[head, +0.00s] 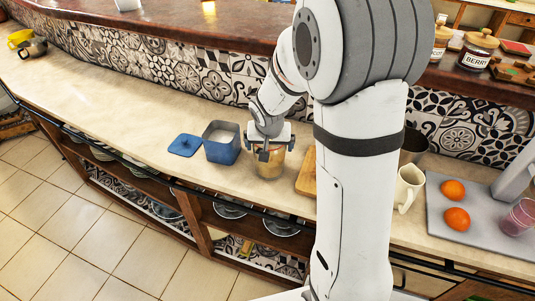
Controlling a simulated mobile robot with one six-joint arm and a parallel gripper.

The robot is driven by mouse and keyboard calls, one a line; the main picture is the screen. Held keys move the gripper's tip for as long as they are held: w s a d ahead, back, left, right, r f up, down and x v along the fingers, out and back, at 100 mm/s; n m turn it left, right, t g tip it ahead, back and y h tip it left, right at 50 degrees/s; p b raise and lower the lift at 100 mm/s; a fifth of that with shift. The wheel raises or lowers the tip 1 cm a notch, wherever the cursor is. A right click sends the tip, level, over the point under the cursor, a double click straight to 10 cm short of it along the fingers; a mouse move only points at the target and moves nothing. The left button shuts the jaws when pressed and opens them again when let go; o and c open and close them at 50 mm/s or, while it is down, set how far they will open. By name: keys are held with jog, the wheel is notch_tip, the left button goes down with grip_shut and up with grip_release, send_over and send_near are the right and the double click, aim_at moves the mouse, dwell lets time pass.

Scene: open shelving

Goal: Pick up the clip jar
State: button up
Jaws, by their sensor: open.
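A clear jar with tan contents (270,165), which looks like the clip jar, stands on the pale counter (120,110). My gripper (268,154) is open and points down at the top of the jar. Its fingers overlap the jar's upper part in the head view, and I cannot tell whether they touch it. The gripper hides the jar's lid and clip.
A blue square canister (222,150) with white contents stands close left of the jar, its blue lid (185,145) beside it. A wooden board (307,178) lies just right. Farther right are a cream pitcher (409,186) and a grey board (470,236) with oranges.

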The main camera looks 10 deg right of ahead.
jog(key=shift+c, duration=0.3)
jog(key=c, duration=1.2)
